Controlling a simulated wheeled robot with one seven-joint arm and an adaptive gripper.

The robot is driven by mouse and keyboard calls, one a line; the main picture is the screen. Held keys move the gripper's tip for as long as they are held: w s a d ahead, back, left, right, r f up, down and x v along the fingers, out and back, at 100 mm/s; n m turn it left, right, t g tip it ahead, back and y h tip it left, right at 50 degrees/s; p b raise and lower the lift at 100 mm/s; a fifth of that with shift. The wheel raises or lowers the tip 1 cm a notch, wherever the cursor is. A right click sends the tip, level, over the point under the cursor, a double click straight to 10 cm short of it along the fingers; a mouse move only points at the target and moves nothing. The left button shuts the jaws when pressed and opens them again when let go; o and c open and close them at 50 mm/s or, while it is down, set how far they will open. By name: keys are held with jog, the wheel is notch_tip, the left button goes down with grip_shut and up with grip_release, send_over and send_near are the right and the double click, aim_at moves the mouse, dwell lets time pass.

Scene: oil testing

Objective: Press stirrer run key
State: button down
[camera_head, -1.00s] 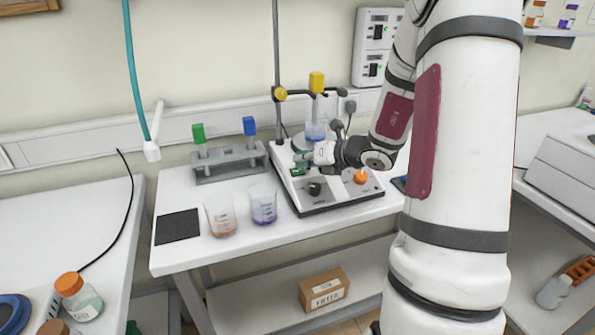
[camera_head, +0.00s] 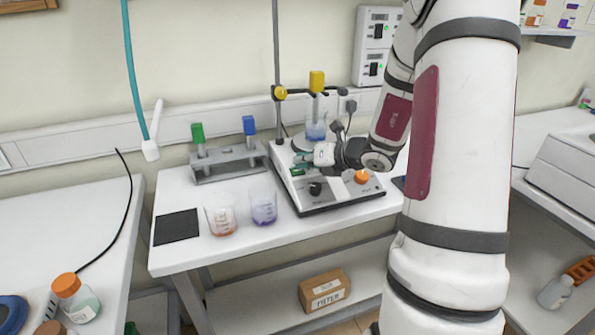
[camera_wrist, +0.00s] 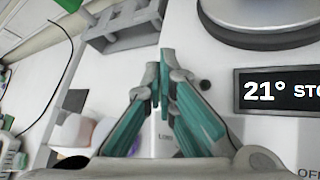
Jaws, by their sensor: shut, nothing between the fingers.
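The stirrer (camera_head: 340,204) is a white hotplate unit with a black knob (camera_head: 315,188) and an orange knob (camera_head: 361,176) on its front panel. My gripper (camera_head: 303,158) is over the left part of its panel. In the wrist view my gripper (camera_wrist: 164,62) is shut and empty, fingertips together above the white casing. A small dark round button (camera_wrist: 205,85) lies just right of the fingertips, apart from them in the picture. The display (camera_wrist: 282,90) beyond it reads 21° and the start of a cut-off word, "STO". Whether the fingertips touch the casing cannot be told.
The round plate (camera_wrist: 262,14) is close to the fingers. A beaker (camera_head: 316,130) of blue liquid stands over it by a clamp stand. A grey rack (camera_head: 228,165) and two beakers, orange (camera_head: 220,220) and purple (camera_head: 263,207), stand to the left.

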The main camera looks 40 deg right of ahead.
jog(key=shift+w+f+b, duration=0.1)
jog(key=shift+f+b, duration=0.25)
jog(key=shift+f, duration=0.05)
dwell(0.5)
jog(key=shift+r, duration=0.2)
jog(key=shift+s+r+p, duration=0.25)
jog(key=shift+r+p, duration=0.35)
jog(key=shift+r, duration=0.05)
jog(key=r+p, duration=0.1)
jog(key=s+r+p, duration=0.1)
jog(key=r, duration=0.1)
jog(key=r+p, duration=0.1)
jog(key=shift+s+a+r, duration=0.3)
jog(key=shift+s+r, duration=0.05)
jog(key=shift+a, duration=0.1)
dwell(0.9)
